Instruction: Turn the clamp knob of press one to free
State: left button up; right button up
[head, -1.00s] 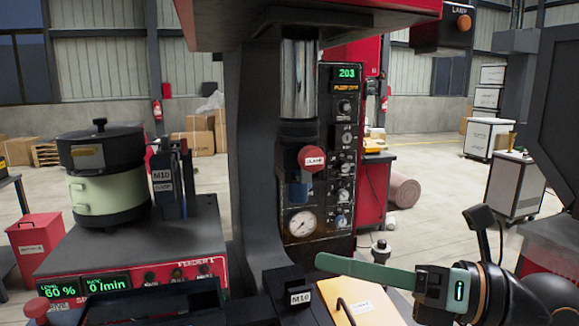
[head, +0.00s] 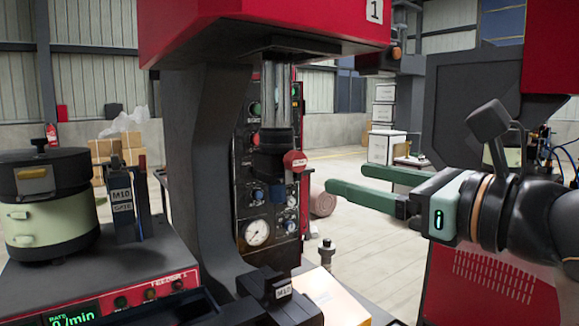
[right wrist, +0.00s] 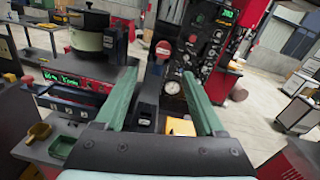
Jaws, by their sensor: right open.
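The clamp knob (head: 294,161) is a red round knob on the dark head of press one (head: 187,135), below the shiny ram. In the right wrist view the red knob (right wrist: 163,48) shows beyond the fingers, near the top middle. My right gripper (head: 345,176) has green fingers spread apart with nothing between them. It is to the right of the knob, pointing left, and does not touch it. In the right wrist view the open fingers (right wrist: 158,75) frame the press base. My left gripper is not in view.
The control panel (head: 270,190) with a gauge stands behind the press column. A pale green bowl feeder (head: 50,205) with a dark lid stands at left. A red cabinet (head: 490,270) is at right behind my arm. Open floor shows between press and cabinet.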

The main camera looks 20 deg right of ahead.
aim_at(299, 161)
jog(key=p+x, duration=0.1)
jog(key=x, duration=0.2)
jog(key=p+x, duration=0.1)
jog(key=x, duration=0.3)
jog(key=p+x, duration=0.1)
jog(key=x, duration=0.2)
jog(key=shift+w+d+r, duration=0.1)
jog(key=shift+w+r, duration=0.2)
jog(key=shift+w, duration=0.15)
jog(key=shift+x, duration=0.75)
jog(key=shift+c, duration=0.2)
grip_shut()
